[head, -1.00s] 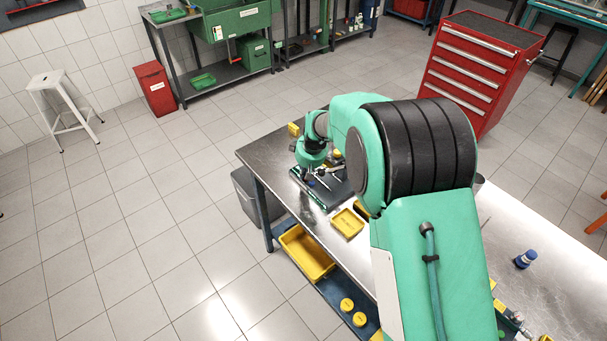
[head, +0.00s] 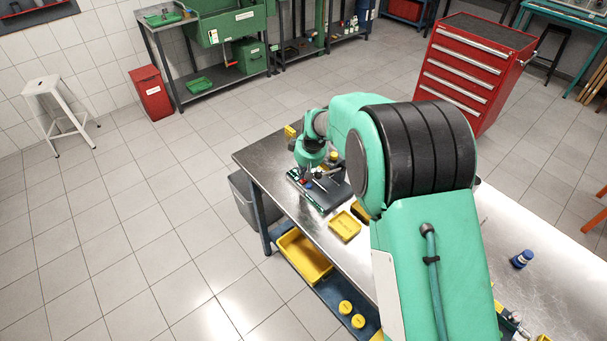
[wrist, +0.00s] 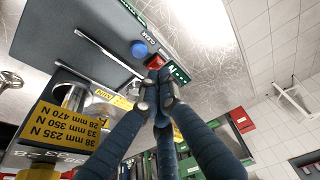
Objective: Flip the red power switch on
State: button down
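The red power switch (wrist: 154,62) is in the wrist view, on the edge of a dark tester panel (wrist: 75,28), beside a round blue button (wrist: 139,49). A small green display (wrist: 178,74) is on its other side. In the head view the tester (head: 333,196) lies on the metal bench, below my wrist.
A yellow label plate (wrist: 75,125) and metal rods (wrist: 105,57) are near the fingers. A yellow tray (head: 345,226) sits on the bench (head: 262,158) in front of the tester.

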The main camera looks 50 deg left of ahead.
jog(key=s+a+p+v, duration=0.1)
jog(key=s+v, duration=0.1)
jog(key=v, duration=1)
jog(key=shift+s+r, duration=0.3)
jog(key=shift+r, duration=0.1)
jog(key=shift+d, duration=0.15)
